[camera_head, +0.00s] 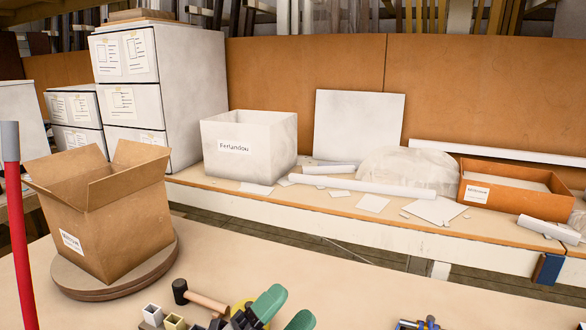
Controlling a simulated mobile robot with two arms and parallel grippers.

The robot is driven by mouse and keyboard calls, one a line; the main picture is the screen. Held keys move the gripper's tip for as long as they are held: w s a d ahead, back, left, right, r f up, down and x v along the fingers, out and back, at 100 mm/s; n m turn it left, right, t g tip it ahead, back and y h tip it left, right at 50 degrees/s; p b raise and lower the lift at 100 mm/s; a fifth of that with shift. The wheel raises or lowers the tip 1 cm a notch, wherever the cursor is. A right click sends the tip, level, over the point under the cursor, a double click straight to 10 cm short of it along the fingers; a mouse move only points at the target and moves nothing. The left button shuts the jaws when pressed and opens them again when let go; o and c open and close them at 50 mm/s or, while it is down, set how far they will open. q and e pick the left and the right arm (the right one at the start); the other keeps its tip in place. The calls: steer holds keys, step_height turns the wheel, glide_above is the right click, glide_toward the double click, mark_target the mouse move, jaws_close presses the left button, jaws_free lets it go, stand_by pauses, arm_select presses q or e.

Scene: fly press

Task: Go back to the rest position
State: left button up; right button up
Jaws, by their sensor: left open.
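My left gripper (284,307) shows at the bottom edge, left of centre. Its two green-tipped fingers stand apart with nothing between them, so it is open and empty. It is over the near table (330,285), close to a hammer (206,301) with a black head and wooden handle. The rest of the gripper and its arm is cut off by the lower edge. My right gripper does not show.
An open cardboard box (115,225) stands on a round board (120,284). A red upright bar (20,240) rises at far left. Small square tubes (172,322) and a blue item (417,325) lie at the bottom edge. A back bench holds a white bin (235,165) and an orange tray (490,203).

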arm_select(q)
steer(key=w+a+f+n+t+y, duration=0.2)
steer(key=a+f+n+t+y, duration=0.1)
steer(key=a+f+n+y, duration=1.1)
steer(key=s+a+f+n+g+y, duration=0.1)
steer(key=s+f+n+g, duration=0.1)
steer(key=s+f+g, duration=0.1)
steer(key=s+a+f+n+g+y, duration=0.2)
steer(key=s+f+g, duration=0.1)
steer(key=s+f, duration=0.1)
steer(key=s+a+f+n+g+y, duration=0.1)
steer(key=s+f+n+g+y, duration=0.1)
steer(key=s+f+n+g, duration=0.1)
steer(key=shift+s+a+f+g, duration=0.3)
steer(key=shift+s+a, duration=0.05)
steer(key=shift+s, duration=0.05)
steer(key=s+a+f+n+g, duration=0.1)
steer(key=s+f+g, duration=0.4)
steer(key=s, duration=0.5)
step_height(320, 180, down, 24)
steer(key=g+p, duration=0.2)
steer(key=s+a+f, duration=0.3)
steer(key=s+f, duration=1.1)
steer(key=s, duration=0.2)
steer(key=shift+s+f+g+p, duration=0.3)
steer(key=shift+s+f+g, duration=0.05)
steer(key=shift+s+g, duration=0.05)
